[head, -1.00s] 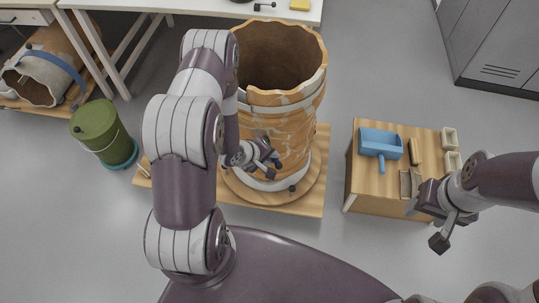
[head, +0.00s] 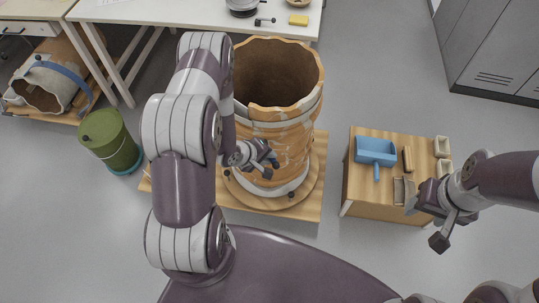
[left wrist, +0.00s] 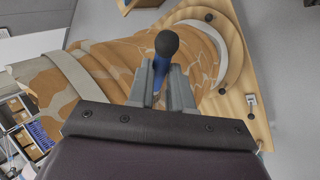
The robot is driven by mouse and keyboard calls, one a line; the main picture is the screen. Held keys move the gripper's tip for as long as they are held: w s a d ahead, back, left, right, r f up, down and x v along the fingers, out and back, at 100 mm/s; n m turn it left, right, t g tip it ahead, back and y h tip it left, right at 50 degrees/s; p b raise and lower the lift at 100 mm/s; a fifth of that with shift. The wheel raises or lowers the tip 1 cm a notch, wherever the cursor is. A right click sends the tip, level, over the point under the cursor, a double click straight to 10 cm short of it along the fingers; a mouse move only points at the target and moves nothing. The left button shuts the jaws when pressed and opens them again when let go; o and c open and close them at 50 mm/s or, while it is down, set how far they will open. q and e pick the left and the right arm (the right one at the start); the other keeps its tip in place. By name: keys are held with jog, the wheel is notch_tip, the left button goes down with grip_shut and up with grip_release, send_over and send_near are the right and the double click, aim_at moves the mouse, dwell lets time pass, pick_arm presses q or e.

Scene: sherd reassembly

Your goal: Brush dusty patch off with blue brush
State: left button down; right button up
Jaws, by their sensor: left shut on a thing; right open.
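The big pot (head: 295,128) is orange-brown with pale cream patches and an open, jagged rim. It stands upright on a round wooden turntable (head: 306,198). I cannot make out a distinct dusty patch. My left gripper (head: 268,156) is in front of the pot's left side in the head view. It is shut on the blue brush (left wrist: 159,70), whose dark rounded end (left wrist: 167,44) points toward the pot in the left wrist view (left wrist: 110,68). I cannot tell whether the brush touches the wall. My right gripper (head: 424,212) is open beside the small wooden stand.
The small stand (head: 370,205) at right holds a blue dustpan (head: 376,150), a wooden-backed piece (head: 407,158) and small trays (head: 442,146). A green bin (head: 108,138) stands left of the pot. A white table (head: 190,12) is behind.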

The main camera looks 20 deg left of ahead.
pick_arm(q)
jog(key=shift+f+b, duration=3.8)
jog(key=shift+f, duration=1.65)
notch_tip(320, 180, up, 11)
jog(key=a+p, duration=0.1)
jog(key=p, duration=1)
jog(key=shift+s+a, duration=0.15)
jog(key=shift+s, duration=0.1)
jog(key=shift+s+d+p, duration=0.15)
jog(key=shift+s+d, duration=0.1)
jog(key=shift+s, duration=0.7)
jog(key=shift+s+d+p, duration=0.2)
jog(key=shift+s, duration=0.75)
jog(key=shift+s+d+p, duration=0.15)
jog(key=shift+s+d, duration=0.1)
jog(key=shift+s, duration=0.7)
